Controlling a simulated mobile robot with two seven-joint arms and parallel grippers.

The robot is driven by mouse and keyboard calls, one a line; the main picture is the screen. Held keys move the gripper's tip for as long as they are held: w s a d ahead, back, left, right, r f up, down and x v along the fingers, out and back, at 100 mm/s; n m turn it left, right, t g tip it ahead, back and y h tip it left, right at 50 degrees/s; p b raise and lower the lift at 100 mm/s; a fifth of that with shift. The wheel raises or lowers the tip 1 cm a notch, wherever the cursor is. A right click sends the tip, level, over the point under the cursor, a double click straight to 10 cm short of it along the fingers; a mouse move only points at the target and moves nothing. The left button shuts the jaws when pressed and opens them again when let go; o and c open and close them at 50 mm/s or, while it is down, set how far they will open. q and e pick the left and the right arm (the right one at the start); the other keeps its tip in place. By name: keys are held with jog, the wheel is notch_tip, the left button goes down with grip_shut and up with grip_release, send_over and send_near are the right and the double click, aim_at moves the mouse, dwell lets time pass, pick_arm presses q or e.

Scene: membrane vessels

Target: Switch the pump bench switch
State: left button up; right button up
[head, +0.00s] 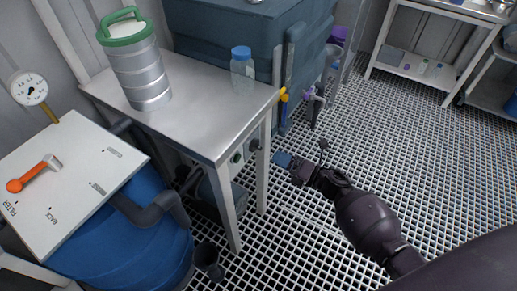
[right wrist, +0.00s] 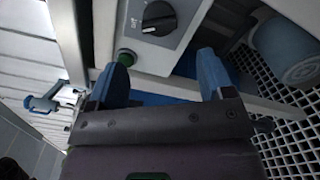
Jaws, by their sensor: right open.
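The pump bench (head: 205,115) is a steel-topped table in the head view. A pale switch box (head: 246,150) sits under its right edge. In the right wrist view the switch (right wrist: 158,18) is a black rotary knob on the box's pale face, with an "OFF" mark beside it. A green button (right wrist: 126,57) is on the same face. My right gripper (head: 287,161) is to the right of the bench, in front of the box. In the right wrist view its two blue fingers (right wrist: 162,65) are apart and empty, short of the knob. My left gripper is not in view.
A metal canister with green lid (head: 140,65) and a blue-capped bottle (head: 242,70) stand on the bench. A bench leg (head: 264,170) is close to my right gripper. A blue barrel (head: 150,225) stands at lower left. The grated floor (head: 400,140) at right is clear.

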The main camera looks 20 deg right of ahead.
aim_at(259, 149)
jog(key=x, duration=0.8)
jog(key=shift+w+b, duration=0.1)
jog(key=shift+b, duration=0.3)
jog(key=c, duration=0.9)
